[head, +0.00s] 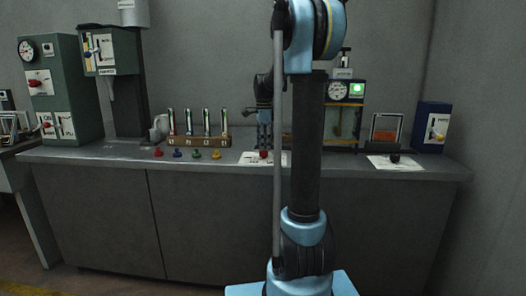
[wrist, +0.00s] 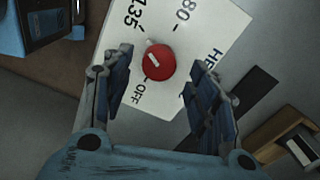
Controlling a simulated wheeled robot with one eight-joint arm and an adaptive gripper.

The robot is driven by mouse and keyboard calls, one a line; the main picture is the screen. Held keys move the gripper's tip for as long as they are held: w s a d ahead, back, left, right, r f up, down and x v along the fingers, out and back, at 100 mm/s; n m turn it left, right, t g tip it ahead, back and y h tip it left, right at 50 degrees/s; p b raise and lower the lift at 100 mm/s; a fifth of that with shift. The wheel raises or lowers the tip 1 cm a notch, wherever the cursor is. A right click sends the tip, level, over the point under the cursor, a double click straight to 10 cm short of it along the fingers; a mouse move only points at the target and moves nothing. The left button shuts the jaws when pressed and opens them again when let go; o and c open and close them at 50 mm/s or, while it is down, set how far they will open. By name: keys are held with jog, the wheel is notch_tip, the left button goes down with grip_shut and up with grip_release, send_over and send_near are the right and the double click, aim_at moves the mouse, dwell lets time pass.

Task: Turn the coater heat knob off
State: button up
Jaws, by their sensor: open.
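The coater heat knob (wrist: 160,64) is a round red knob with a white mark on top, in the wrist view. It sits on a white label plate (wrist: 122,92) marked OFF, 135, 180 and a partly cut-off word starting "HE". The white mark lies on the knob's left side; I cannot tell exactly which setting it points at. My gripper (wrist: 162,72) is open, with one finger on each side of the knob and a visible gap at both. In the head view the red knob (head: 263,155) shows low on the counter, just below my downward-pointing gripper (head: 264,143).
In the head view several coloured pegs (head: 196,154) stand on the counter left of the knob, before a wooden rack (head: 199,141) of tubes. A gauge box (head: 344,110) stands behind my arm. A black knob (head: 395,158) on another white card is farther right.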

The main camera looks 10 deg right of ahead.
aim_at(264, 153)
jog(key=shift+f, duration=1.4)
jog(key=c, duration=1.1)
jog(key=shift+o, duration=0.2)
